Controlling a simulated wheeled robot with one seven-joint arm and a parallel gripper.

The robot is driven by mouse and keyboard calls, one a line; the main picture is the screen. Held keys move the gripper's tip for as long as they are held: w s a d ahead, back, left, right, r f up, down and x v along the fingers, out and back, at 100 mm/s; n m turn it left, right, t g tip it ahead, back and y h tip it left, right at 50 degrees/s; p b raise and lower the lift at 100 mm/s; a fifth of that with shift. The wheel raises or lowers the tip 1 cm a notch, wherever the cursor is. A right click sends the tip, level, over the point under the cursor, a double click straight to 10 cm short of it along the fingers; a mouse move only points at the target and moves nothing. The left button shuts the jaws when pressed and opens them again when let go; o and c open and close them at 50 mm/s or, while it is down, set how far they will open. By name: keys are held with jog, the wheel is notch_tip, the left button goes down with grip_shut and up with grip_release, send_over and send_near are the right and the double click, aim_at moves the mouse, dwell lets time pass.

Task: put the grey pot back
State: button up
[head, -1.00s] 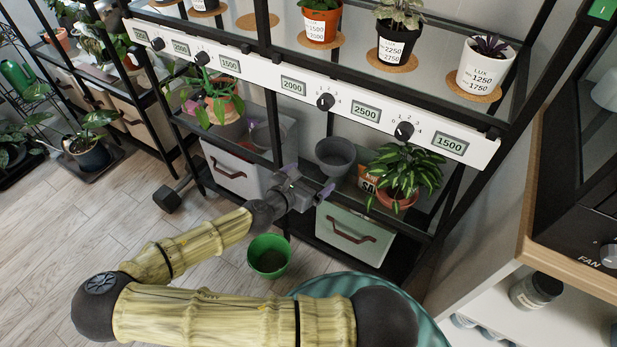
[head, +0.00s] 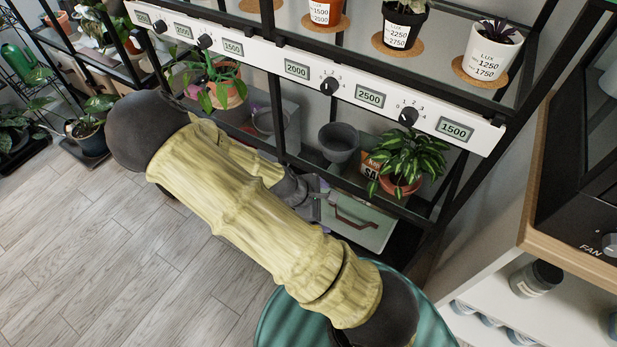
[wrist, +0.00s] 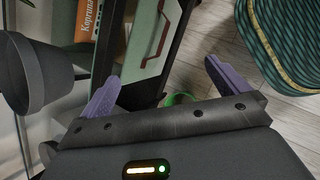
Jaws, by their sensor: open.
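The grey pot (head: 338,142) stands upright and looks empty on the lower rack shelf, left of a leafy plant in a terracotta pot (head: 401,187). In the wrist view the grey pot (wrist: 28,75) is large at the left edge, outside the jaws and partly cut off. My gripper (head: 322,203) is below and in front of the pot, near the shelf's front edge, partly hidden by my arm. In the wrist view my gripper (wrist: 165,88) has its two purple fingers wide apart with nothing held between them.
A bag marked "SA" (head: 371,170) stands behind the plant. A white dial rail (head: 262,60) runs above. Floor at left is clear.

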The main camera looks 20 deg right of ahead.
jog(key=s+a+r+m+t+y, duration=0.1)
jog(key=a+r+m+y, duration=0.1)
jog(key=r+m, duration=0.4)
jog(key=s+a+r+m+t+y, duration=0.1)
jog(key=s+a+r+m+y, duration=0.1)
jog(key=r+m, duration=0.5)
notch_tip(320, 180, up, 5)
jog(key=a+y, duration=0.1)
jog(key=y, duration=0.1)
jog(key=shift+y, duration=0.3)
jog(key=shift+c, duration=0.4)
